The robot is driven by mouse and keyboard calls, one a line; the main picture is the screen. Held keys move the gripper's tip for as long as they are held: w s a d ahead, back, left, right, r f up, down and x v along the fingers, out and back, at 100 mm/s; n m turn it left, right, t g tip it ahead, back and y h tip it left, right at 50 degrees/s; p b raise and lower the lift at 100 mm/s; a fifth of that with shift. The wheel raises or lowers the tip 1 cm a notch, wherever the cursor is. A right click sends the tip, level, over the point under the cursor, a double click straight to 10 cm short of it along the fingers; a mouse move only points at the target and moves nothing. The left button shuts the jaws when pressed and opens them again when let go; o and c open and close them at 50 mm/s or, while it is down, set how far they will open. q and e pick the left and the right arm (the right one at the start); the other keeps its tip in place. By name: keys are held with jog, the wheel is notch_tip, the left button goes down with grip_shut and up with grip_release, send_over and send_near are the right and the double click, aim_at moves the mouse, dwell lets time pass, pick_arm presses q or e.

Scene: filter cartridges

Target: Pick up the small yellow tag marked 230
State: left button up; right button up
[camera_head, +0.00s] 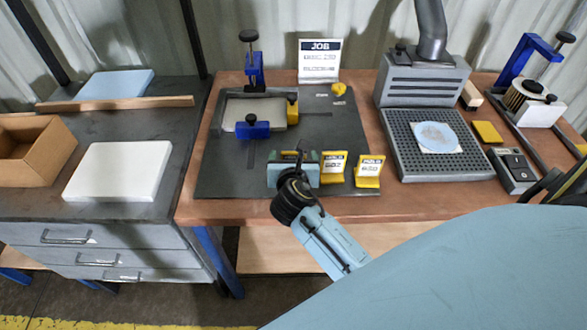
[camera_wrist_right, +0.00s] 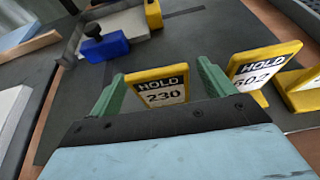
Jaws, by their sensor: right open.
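The yellow tag marked HOLD 230 (camera_wrist_right: 160,92) stands upright in the right wrist view, between the two green fingers of my right gripper (camera_wrist_right: 160,85). The fingers are apart, one on each side of the tag, and I see no clear contact. In the head view my right gripper (camera_head: 292,168) hangs low at the dark mat's front edge and hides this tag. Another yellow HOLD tag (camera_head: 333,167) stands just right of the gripper, and it also shows in the wrist view (camera_wrist_right: 262,66). A third yellow tag (camera_head: 369,171) stands further right. My left gripper is not in view.
A plate with blue clamp parts (camera_head: 252,130) lies behind on the dark mat (camera_head: 325,125). A JOB sign (camera_head: 320,60) stands at the back. A perforated grey tray (camera_head: 399,155) is to the right. A white block (camera_head: 118,172) lies on the left bench.

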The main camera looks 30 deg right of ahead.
jog(key=shift+x, duration=0.95)
jog(key=shift+c, duration=0.3)
jog(key=c, duration=1)
jog(key=shift+r, duration=0.15)
jog(key=shift+c, duration=0.2)
